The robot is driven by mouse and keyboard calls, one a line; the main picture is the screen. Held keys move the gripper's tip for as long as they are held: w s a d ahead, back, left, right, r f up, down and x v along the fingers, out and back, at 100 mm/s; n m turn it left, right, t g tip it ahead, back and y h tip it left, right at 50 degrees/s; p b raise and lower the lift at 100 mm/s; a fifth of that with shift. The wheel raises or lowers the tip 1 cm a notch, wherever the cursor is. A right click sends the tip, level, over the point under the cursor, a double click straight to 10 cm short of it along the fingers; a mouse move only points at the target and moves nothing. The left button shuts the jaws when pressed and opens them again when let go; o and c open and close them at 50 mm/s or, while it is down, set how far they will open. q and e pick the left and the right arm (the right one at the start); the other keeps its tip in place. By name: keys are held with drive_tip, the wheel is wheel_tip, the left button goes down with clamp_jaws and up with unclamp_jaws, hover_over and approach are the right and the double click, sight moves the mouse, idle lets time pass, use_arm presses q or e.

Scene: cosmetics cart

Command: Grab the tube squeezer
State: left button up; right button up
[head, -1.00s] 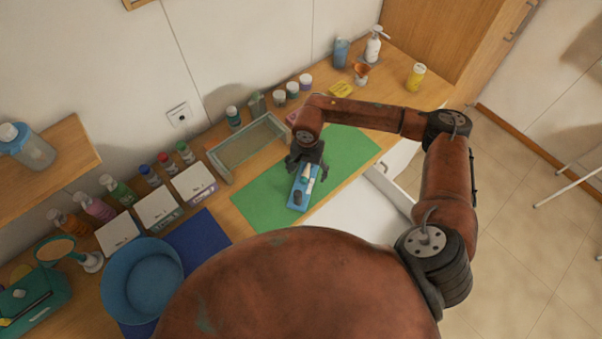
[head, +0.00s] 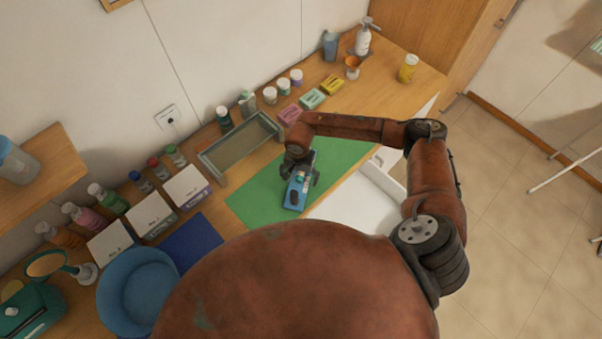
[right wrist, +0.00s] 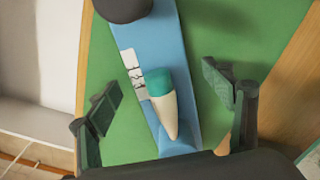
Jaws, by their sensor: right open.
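The tube squeezer seems to be the long blue body (head: 295,194) on the green mat (head: 254,200). In the right wrist view the blue body (right wrist: 182,57) has a dark round knob (right wrist: 123,8) at its far end and a white marked label. A cream cone-shaped piece with a teal end (right wrist: 160,100), perhaps a tube, lies on it. My right gripper (head: 303,173) is over the blue body. In the right wrist view its open fingers (right wrist: 168,95) stand on either side, apart from it. My left gripper is out of view.
A glass-like tray (head: 240,148) and several small jars and soap-like blocks stand behind the mat. A blue bowl (head: 140,290) and white boxes (head: 187,186) are at left. A white open drawer (head: 345,212) lies below the counter's front edge.

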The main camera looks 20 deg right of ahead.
drive_tip(key=shift+f, duration=0.3)
drive_tip(key=shift+c, duration=0.6)
drive_tip(key=c, duration=1.5)
drive_tip(key=shift+r, duration=0.1)
